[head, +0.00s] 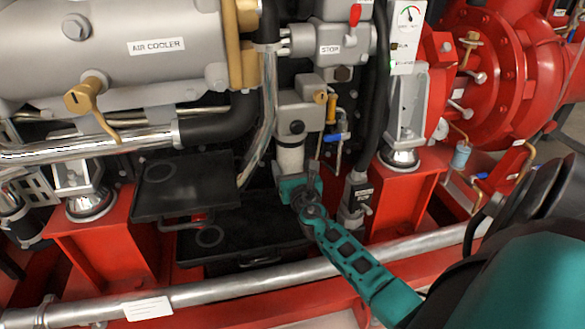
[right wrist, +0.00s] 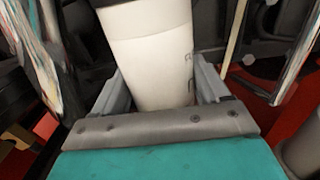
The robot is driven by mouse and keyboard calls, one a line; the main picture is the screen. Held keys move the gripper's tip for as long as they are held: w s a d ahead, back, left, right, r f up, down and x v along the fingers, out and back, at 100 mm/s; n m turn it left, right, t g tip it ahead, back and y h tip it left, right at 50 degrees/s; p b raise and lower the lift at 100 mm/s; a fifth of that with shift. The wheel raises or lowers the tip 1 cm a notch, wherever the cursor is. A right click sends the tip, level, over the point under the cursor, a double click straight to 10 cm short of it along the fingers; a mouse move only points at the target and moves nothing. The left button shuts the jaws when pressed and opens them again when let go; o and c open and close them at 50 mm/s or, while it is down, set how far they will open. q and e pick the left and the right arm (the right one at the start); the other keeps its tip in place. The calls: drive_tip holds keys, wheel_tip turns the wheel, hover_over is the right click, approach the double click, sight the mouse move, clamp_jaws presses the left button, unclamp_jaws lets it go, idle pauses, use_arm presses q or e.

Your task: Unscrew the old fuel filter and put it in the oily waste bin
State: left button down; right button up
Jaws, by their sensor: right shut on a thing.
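The old fuel filter (head: 291,158) is a white cylinder hanging upright under a grey filter head (head: 298,118) in the head view. My right gripper (head: 291,180) is at its lower part, with the teal arm reaching in from the lower right. In the right wrist view the white filter (right wrist: 150,55) stands between the two grey fingers, and the gripper (right wrist: 160,98) is shut on it. The filter's top meets a dark part at the upper edge of that view. The filter's lower end is hidden by the gripper. My left gripper and the oily waste bin are not in view.
A black tray (head: 245,243) lies below the filter, and a black flat box (head: 187,187) is to its left. A silver rail (head: 215,292) runs along the front. A black hose (head: 376,100) and a blue-handled valve (head: 337,137) are close on the right.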

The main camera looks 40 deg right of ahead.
drive_tip(key=shift+s+f+n+t+y, duration=0.15)
drive_tip(key=shift+n+t+y, duration=0.15)
drive_tip(key=shift+n+y, duration=0.15)
drive_tip(key=shift+y, duration=0.25)
drive_tip(key=shift+r, duration=0.3)
drive_tip(key=shift+d+f+b, duration=0.1)
drive_tip(key=shift+f+b, duration=0.25)
drive_tip(key=shift+f, duration=1.15)
drive_tip(key=shift+w+a+p+v, duration=0.15)
drive_tip(key=shift+p+v, duration=0.3)
drive_tip(key=shift+v, duration=1.5)
drive_tip(key=shift+w+a+p+v, duration=0.1)
drive_tip(key=shift+a+p+v, duration=0.25)
drive_tip(key=shift+v, duration=1.65)
drive_tip(key=shift+a+p+v, duration=0.15)
drive_tip(key=shift+p+v, duration=0.4)
drive_tip(key=shift+v, duration=1.4)
drive_tip(key=shift+w+f, duration=0.1)
